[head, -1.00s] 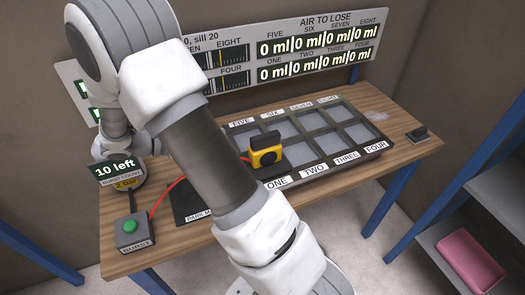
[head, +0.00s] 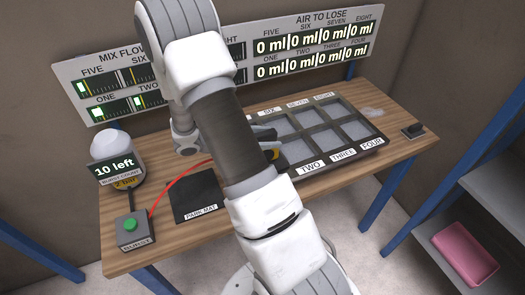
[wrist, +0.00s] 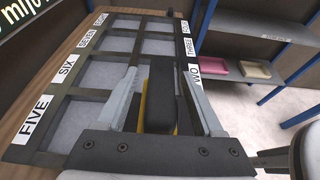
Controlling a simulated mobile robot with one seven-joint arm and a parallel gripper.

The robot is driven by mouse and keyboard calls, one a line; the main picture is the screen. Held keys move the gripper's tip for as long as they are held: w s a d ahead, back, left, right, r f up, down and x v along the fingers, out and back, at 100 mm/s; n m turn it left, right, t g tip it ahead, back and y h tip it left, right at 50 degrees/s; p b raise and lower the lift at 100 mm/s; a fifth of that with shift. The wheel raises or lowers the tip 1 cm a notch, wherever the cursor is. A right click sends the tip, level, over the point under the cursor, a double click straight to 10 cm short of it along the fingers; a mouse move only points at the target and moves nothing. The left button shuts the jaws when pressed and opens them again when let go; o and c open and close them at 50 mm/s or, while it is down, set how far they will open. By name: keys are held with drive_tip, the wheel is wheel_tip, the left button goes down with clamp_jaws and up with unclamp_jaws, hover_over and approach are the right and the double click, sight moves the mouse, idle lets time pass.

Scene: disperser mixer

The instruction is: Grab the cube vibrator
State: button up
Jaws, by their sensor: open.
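The cube vibrator is a yellow body with a black top grip. In the head view a small yellow part of it (head: 277,154) shows beside my arm, which hides the rest. In the wrist view its black grip (wrist: 160,95) stands between the two fingers of my gripper (wrist: 160,72), with yellow below at its side. The fingers are open, one on each side of the grip, with a gap showing at least on the right. In the head view a light part of my gripper (head: 264,132) shows just above the vibrator.
The vibrator is at the divided mould tray (head: 335,170) with numbered cells. A black park mat (head: 196,196) lies left of it. A red hose (head: 178,178) runs from the button box (head: 132,229). A small dark block (head: 413,131) sits at the table's right end.

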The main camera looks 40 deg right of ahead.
drive_tip(key=shift+x, duration=0.8)
clamp_jaws()
drive_tip(key=shift+r, duration=0.15)
